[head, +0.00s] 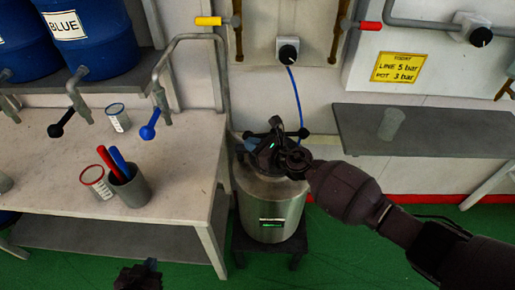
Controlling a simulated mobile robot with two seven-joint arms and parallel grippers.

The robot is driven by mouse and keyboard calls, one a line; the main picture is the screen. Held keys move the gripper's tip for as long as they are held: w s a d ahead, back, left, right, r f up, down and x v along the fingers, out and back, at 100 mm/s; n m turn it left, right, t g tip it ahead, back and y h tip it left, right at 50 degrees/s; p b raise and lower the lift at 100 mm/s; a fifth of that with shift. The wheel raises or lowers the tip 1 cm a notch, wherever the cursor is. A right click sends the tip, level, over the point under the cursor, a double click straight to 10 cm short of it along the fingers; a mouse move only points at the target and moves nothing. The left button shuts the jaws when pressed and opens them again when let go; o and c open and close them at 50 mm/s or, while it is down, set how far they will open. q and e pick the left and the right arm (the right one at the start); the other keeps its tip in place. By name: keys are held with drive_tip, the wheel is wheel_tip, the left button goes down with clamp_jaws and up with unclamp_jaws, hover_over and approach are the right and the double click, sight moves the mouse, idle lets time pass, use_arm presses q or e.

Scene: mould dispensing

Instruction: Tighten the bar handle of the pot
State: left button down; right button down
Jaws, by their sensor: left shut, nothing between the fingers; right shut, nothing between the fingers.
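The pot (268,212) is a steel cylinder with a green display, standing upright on a dark low stand in the middle. A dark bar with a round knob at its right end (304,132) shows at the lid and looks like the bar handle; its middle is hidden by my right gripper. My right gripper (275,128) is shut and empty over the lid, its arm coming in from the right. I cannot tell whether it touches the bar. My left gripper (150,266) is shut and empty at the bottom edge, low in front of the workbench and away from the pot.
A workbench (160,180) at left holds cups and a grey holder (131,187) with red and blue sticks. Taps and blue drums (85,35) are above it. A blue hose (296,95) runs down towards the lid. A grey shelf (440,135) with a cup is at right.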

drive_tip(key=shift+w+a, duration=0.3)
drive_tip(key=shift+w, duration=0.2)
use_arm(q)
drive_tip(key=shift+w+f, duration=0.1)
drive_tip(key=shift+f, duration=0.25)
use_arm(e)
drive_tip(key=shift+w, duration=0.15)
use_arm(q)
drive_tip(key=shift+d, duration=0.1)
use_arm(e)
drive_tip(key=shift+r, duration=0.15)
